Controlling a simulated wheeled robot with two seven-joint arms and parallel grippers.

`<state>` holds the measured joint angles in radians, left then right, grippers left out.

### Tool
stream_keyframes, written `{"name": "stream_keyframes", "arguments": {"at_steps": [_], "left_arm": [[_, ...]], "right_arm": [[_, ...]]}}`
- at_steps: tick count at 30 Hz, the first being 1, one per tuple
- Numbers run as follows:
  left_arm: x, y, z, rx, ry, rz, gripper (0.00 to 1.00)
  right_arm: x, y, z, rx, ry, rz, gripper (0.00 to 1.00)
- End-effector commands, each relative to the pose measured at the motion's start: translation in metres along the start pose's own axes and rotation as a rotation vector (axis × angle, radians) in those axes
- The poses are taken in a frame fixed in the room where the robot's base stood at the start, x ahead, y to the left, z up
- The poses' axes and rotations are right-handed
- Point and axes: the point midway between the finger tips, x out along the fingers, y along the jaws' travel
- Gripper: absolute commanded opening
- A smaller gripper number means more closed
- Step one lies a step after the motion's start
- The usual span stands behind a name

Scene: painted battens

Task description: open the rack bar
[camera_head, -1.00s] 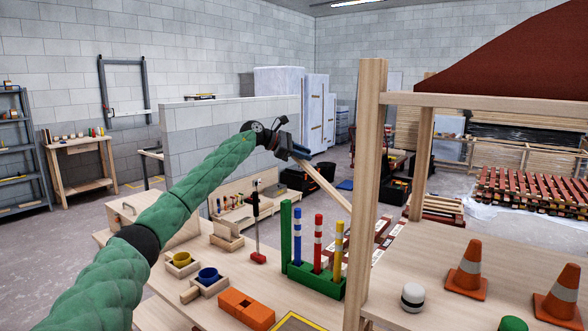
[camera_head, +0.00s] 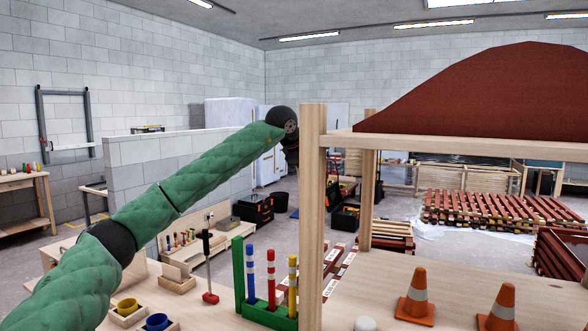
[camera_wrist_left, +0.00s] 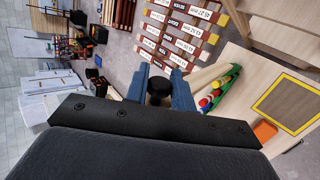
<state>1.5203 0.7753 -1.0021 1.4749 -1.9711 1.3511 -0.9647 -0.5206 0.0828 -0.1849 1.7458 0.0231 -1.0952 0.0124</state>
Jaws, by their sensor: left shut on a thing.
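My left arm reaches up from the lower left in the head view, and its dark wrist (camera_head: 284,120) is beside the upright wooden post (camera_head: 312,200). The post hides the fingers there. In the left wrist view, my left gripper (camera_wrist_left: 160,84) has its two blue fingers on either side of a black knob (camera_wrist_left: 158,90) and is shut on it. A pale wooden bar (camera_wrist_left: 206,74), probably the rack bar, lies just right of the fingers; how the knob joins it is hidden. My right gripper is not in view.
A green rack (camera_head: 268,315) with blue, red and yellow-banded battens stands on the bench left of the post. Orange cones (camera_head: 416,296) stand on the wooden surface to the right. A wooden beam (camera_head: 450,146) crosses from the post, with a dark red mound (camera_head: 490,95) above it.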

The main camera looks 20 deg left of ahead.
Motion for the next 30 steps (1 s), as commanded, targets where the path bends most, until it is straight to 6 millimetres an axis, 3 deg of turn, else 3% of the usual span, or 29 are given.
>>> {"name": "stream_keyframes", "arguments": {"at_steps": [7, 21, 22, 24, 30], "left_arm": [[0.002, -0.001, 0.019, 0.044, 0.043, 0.002, 0.00], [0.003, -0.002, 0.023, 0.053, 0.050, 0.001, 0.00], [0.003, -0.002, 0.023, 0.053, 0.050, 0.001, 0.28], [0.003, -0.002, 0.023, 0.053, 0.050, 0.000, 0.42], [0.003, -0.003, 0.022, 0.052, 0.051, 0.000, 0.45]], "right_arm": [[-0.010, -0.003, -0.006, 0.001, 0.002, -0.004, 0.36], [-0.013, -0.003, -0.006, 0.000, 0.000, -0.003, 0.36], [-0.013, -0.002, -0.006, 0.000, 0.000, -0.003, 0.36], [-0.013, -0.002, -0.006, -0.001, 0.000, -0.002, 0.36], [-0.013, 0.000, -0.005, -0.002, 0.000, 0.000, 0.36]]}}
